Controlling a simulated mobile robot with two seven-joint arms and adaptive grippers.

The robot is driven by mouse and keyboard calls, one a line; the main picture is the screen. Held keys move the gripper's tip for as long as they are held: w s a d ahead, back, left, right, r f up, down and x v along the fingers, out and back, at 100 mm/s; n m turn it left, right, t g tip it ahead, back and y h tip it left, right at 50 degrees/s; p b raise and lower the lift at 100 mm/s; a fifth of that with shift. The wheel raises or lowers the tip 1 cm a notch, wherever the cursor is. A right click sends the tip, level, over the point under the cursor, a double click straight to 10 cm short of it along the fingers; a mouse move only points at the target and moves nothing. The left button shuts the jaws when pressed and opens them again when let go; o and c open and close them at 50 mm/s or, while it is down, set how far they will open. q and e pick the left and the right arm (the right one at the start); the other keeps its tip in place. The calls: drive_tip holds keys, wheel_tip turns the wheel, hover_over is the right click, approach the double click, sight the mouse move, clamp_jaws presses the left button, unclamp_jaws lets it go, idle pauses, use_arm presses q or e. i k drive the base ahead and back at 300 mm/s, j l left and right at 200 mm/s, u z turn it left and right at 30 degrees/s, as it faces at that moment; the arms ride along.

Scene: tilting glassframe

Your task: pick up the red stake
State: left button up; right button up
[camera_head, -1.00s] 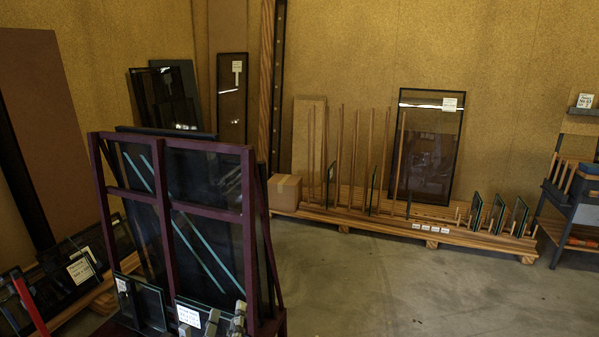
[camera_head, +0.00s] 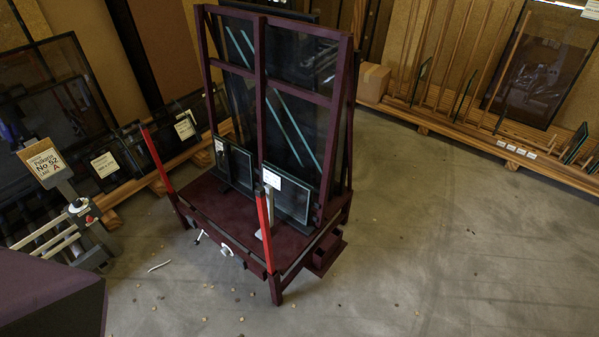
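Two red stakes stand upright at the front corners of a dark maroon wheeled-looking frame rack. The nearer red stake (camera_head: 264,231) is at the front right corner, with a dark tip. The other red stake (camera_head: 155,159) is at the front left corner and leans slightly. The maroon rack (camera_head: 226,217) holds dark glass panes with teal strips, and smaller framed panes lean at its foot. I cannot tell from the picture which stake the task means. Neither of my grippers shows in this view.
A grey stand with a sign (camera_head: 45,162) is at the left. A purple surface (camera_head: 52,295) fills the lower left corner. A wooden rack (camera_head: 500,150) runs along the back right. Small bits lie on the floor before the maroon rack. The concrete floor at right (camera_head: 460,250) is clear.

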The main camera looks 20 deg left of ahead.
sight(260, 192)
drive_tip(key=i+l+u, duration=0.15)
drive_tip(key=i, duration=0.25)
drive_tip(key=i+u, duration=0.15)
drive_tip(key=i, duration=0.2)
drive_tip(key=i+l+u, duration=0.15)
drive_tip(key=i, duration=0.25)
